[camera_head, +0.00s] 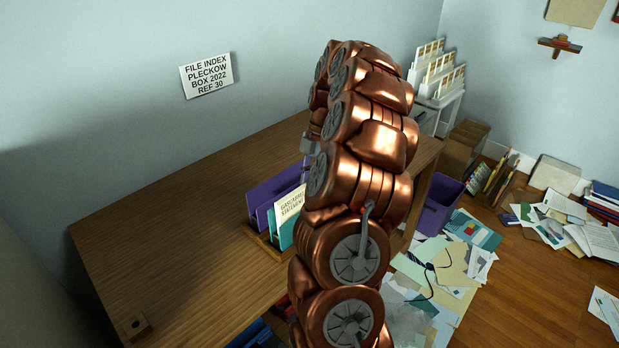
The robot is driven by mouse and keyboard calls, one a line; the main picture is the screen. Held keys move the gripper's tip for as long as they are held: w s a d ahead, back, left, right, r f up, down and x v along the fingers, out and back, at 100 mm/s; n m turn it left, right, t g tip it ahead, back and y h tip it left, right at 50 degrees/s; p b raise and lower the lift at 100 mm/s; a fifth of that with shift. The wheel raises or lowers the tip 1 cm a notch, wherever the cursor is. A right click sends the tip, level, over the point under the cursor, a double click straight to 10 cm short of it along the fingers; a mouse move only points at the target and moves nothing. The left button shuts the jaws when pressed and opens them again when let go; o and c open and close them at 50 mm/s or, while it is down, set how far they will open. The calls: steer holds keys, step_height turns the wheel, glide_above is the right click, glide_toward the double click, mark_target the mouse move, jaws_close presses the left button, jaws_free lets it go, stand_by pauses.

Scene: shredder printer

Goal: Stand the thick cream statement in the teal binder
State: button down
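A cream statement (289,205) with printed lettering stands upright in the desk rack. Its lower edge meets the teal binder (285,231); I cannot tell for sure whether it is fully inside. A purple binder (262,198) stands just behind it to the left. My copper arm crosses in front of the rack's right side and hides part of it. A small grey part of my gripper (309,147) seems to show above the rack, at the arm's left edge. Its fingers are hidden, so its opening and any contact with the statement cannot be seen.
Papers (455,275) litter the floor at right. A purple bin (440,205) stands beside the desk.

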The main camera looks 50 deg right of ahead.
steer(key=c, duration=1.1)
jaws_free()
steer(key=shift+o, duration=0.2)
steer(key=shift+r+p, duration=0.7)
steer(key=shift+r, duration=3.35)
